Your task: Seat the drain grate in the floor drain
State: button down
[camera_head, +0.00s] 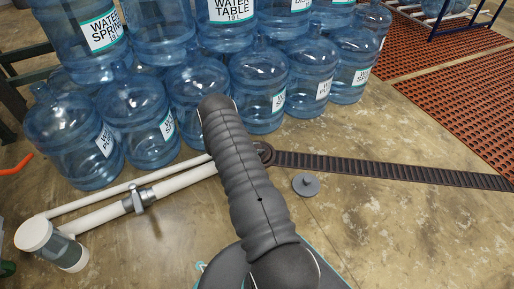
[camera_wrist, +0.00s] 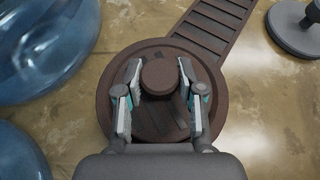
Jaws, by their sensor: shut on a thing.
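The brown round drain grate (camera_wrist: 160,122) has a raised central knob and shows in the wrist view. My gripper (camera_wrist: 159,78) comes down over it, with its two fingers closed on opposite sides of the knob. The brown round floor drain (camera_wrist: 108,105) rings the grate. I cannot tell whether the grate lies flush in it or just above it. In the head view the drain (camera_head: 265,150) shows partly at the end of a slotted channel; my arm hides the gripper and grate there.
The slotted channel (camera_head: 390,172) runs right from the drain. A grey disc with a knob (camera_head: 306,186) lies on the floor nearby. Stacked blue water jugs (camera_head: 258,90) stand close behind. White pipes (camera_head: 115,212) lie left. Floor at the lower right is clear.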

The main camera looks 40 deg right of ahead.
jog(key=shift+f, duration=0.4)
jog(key=c, duration=0.6)
grip_release()
jog(key=shift+c, duration=0.2)
jog(key=shift+a, duration=0.1)
jog(key=v, duration=1.2)
jog(key=shift+s, duration=0.1)
